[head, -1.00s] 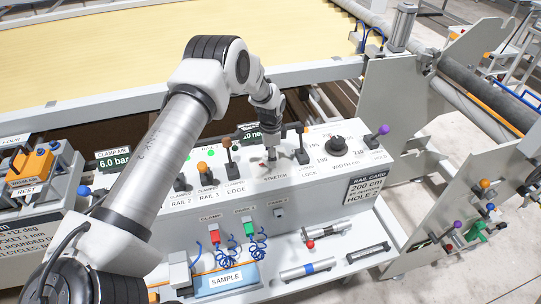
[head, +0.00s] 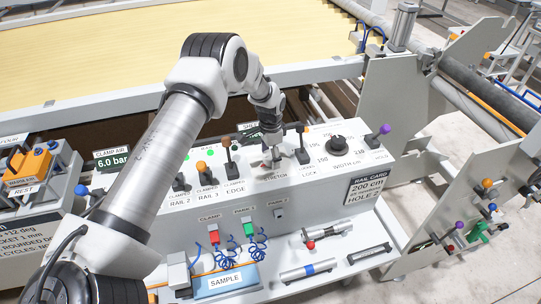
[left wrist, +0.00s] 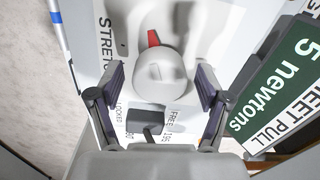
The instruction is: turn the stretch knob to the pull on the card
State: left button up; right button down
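The stretch knob (left wrist: 160,75) is a pale round knob with a raised bar and a red pointer, which points to the top of the left wrist view. My left gripper (left wrist: 160,88) is open, with one finger on each side of the knob and a visible gap at both sides. In the head view, my left gripper (head: 271,140) hangs over the knob's place and mostly hides it. A green display (left wrist: 287,80) reads 5 newtons. The rail card (head: 368,187) on the panel front shows 200 cm and HOLE 2; its middle line is too small to read. My right gripper is out of view.
A lock lever (head: 302,148) stands close right of the gripper, and the edge lever (head: 228,155) stands to its left. The black width knob (head: 337,144) is farther right. A sample block (head: 226,282) and loose tools lie on the lower shelf.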

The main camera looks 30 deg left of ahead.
aim_at(270, 154)
pick_arm(q)
notch_tip(270, 154, up, 12)
dwell(0.5)
dwell(0.3)
